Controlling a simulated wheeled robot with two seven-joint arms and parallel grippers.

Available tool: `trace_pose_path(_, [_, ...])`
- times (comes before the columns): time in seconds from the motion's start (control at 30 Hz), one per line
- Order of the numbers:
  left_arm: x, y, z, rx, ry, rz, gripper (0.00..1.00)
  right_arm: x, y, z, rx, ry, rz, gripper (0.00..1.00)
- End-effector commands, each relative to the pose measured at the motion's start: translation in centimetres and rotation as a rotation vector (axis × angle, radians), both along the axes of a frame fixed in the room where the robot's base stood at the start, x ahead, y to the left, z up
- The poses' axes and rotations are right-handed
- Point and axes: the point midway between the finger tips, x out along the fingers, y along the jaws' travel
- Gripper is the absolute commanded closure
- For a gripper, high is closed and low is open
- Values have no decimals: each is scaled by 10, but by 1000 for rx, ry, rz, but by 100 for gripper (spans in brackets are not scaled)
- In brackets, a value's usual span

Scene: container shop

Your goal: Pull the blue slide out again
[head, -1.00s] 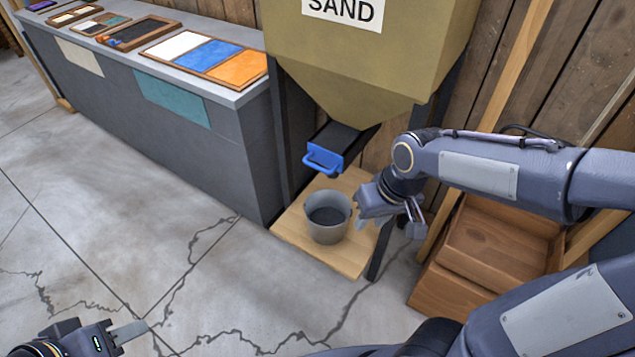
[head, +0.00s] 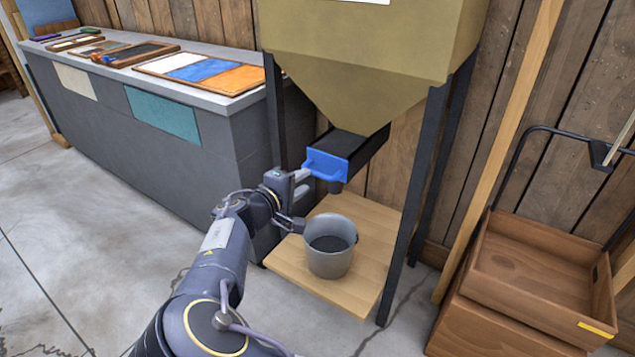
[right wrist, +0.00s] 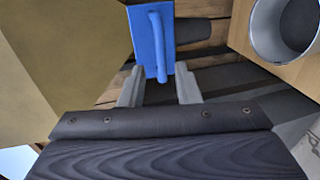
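The blue slide (head: 327,166) sits under the outlet of the sand hopper (head: 365,60), with its blue handle facing me. A dark trough surface shows behind its front plate. My right gripper (head: 302,183) is at the handle, its fingers apart. In the right wrist view, the slide's handle (right wrist: 158,45) lies between the two fingertips of my right gripper (right wrist: 159,85), with a small gap on each side. A grey bucket (head: 330,262) with dark contents stands below the slide, slightly right of the gripper. My left gripper is not in view.
The bucket stands on a wooden shelf (head: 375,285) between the hopper's dark legs (head: 425,200). A grey counter (head: 90,100) with colour sample trays is at left. A wooden crate (head: 530,270) stands at right. Floor at front left is clear.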

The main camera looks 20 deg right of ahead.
Motion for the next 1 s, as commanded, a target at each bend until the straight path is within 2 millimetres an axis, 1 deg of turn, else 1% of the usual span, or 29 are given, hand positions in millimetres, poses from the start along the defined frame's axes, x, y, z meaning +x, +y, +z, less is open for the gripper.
trace_pose_path(0.03, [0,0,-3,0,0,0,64,4,-7,-3,1,1,-5,70])
trace_pose_path(0.2, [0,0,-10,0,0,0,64,21,-30,-10,3,3,-6,70])
trace_pose_path(0.4, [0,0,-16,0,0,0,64,36,-50,-15,4,3,-5,70])
trace_pose_path(0.53, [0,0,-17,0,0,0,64,40,-55,-16,4,3,-5,70])
trace_pose_path(0.77, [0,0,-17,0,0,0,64,41,-56,-15,5,4,-4,70])
trace_pose_path(0.8, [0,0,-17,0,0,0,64,41,-56,-15,5,4,-4,72])
trace_pose_path(0.83, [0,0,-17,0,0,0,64,41,-56,-15,5,4,-4,76])
trace_pose_path(1.0, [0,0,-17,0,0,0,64,41,-56,-16,5,4,-4,98])
